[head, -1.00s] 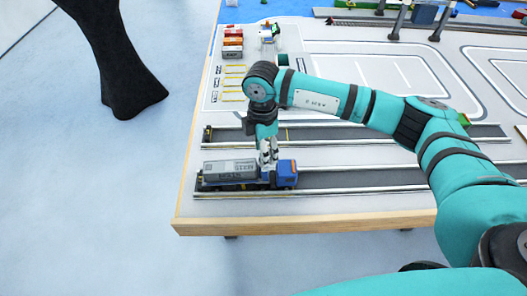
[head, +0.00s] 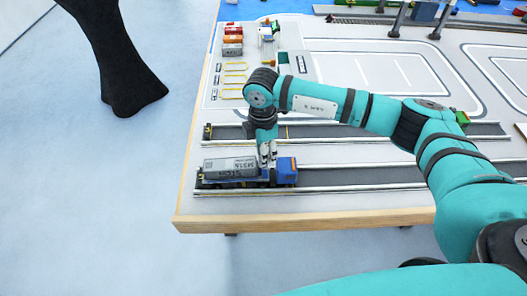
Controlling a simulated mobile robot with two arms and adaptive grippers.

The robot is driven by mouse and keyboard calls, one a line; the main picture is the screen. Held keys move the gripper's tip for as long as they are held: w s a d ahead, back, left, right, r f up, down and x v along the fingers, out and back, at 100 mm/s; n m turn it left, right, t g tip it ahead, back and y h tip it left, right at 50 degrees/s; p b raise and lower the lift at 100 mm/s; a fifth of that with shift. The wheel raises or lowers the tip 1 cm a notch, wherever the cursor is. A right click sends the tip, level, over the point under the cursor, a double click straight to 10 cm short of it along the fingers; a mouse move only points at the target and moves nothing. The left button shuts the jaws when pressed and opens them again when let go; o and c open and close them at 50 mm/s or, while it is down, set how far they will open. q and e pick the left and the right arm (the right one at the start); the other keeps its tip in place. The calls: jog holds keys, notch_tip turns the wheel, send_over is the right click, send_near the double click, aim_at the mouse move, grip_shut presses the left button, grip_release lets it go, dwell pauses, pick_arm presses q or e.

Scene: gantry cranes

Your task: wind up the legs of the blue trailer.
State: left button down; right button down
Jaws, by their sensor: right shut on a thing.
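The blue trailer (head: 232,182) stands on the near lane at the table's front left, with a grey container (head: 229,169) on it. A truck with a blue cab (head: 287,171) stands at its right end. My right gripper (head: 267,162) points down at the gap between the container and the cab. It is shut on a small part there, too small and covered to make out. The trailer's legs cannot be made out. My left gripper is not in view.
The table's wooden front edge (head: 310,222) runs close in front of the trailer. Several small containers (head: 232,40) stand at the back left. The near lane (head: 360,178) is clear to the right of the cab. Crane legs (head: 443,20) stand at the back.

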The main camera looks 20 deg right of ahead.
jog(key=n+b, duration=0.2)
jog(key=n, duration=0.2)
jog(key=shift+f+b, duration=0.15)
jog(key=shift+b, duration=0.25)
jog(key=n+b, duration=0.3)
jog(key=n, duration=0.2)
jog(key=shift+w+g, duration=0.1)
jog(key=shift+g, duration=0.2)
jog(key=n+b, duration=0.3)
jog(key=n, duration=0.2)
jog(key=shift+h, duration=0.4)
jog(key=shift+a+n+b, duration=0.1)
jog(key=shift+n+b, duration=1.35)
jog(key=shift+n, duration=0.85)
